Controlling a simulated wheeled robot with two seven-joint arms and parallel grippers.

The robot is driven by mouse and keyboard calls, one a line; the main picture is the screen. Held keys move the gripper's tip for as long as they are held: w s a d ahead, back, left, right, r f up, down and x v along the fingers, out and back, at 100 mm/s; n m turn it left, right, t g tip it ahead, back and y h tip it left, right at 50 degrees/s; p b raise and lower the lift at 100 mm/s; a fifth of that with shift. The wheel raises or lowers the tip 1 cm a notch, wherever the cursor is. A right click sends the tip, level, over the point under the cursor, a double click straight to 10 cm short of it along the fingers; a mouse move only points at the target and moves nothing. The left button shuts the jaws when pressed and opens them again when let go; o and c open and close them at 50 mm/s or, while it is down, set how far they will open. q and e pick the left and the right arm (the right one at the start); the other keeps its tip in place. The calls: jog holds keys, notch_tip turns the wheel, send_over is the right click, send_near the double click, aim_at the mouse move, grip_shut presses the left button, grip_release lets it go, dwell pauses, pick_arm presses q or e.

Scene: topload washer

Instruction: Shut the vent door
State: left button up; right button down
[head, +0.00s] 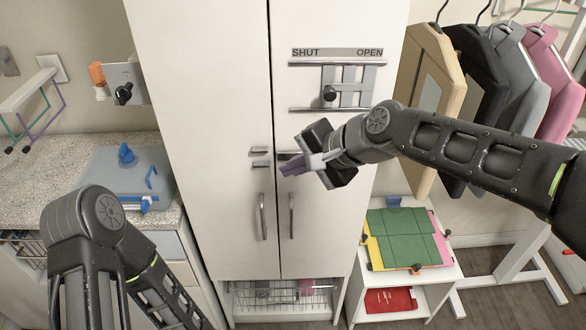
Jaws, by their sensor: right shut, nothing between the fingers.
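The vent door is a small grey sliding panel (347,86) between two horizontal rails on the right door of the tall white cabinet. A label strip (337,52) above it reads SHUT at its left end and OPEN at its right end. The panel's dark round knob (329,93) is at the left, below the SHUT end. My right gripper (288,166) is shut and empty, below and left of the knob and apart from it. It points left, in front of the cabinet near the door seam. My left arm shows at lower left; its gripper is out of view.
The tall white cabinet (203,105) has two long vertical handles, the left one (262,216) and the right one (291,215). Jackets (430,70) hang at right. A low white stand with a green folding board (405,238) is below them. A counter (30,162) stands at left.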

jog(key=s+r, duration=0.4)
jog(key=shift+s, duration=0.35)
jog(key=shift+r, duration=0.1)
jog(key=w+d+f+n+t+h, duration=0.1)
jog(key=w+f+n, duration=0.15)
jog(key=f, duration=0.95)
jog(key=w+d+f+n+h, duration=0.1)
jog(key=w+d+f+n, duration=0.15)
jog(key=f, duration=0.95)
jog(key=s+d+f+g, duration=0.1)
jog(key=s+f+g, duration=0.2)
jog(key=s+f, duration=0.9)
jog(key=s+d+f+n+g+h, duration=0.1)
jog(key=s+f+g, duration=0.2)
jog(key=s+f, duration=1)
jog(key=shift+s+d+f, duration=0.25)
jog(key=shift+d+f, duration=0.15)
jog(key=shift+f, duration=0.45)
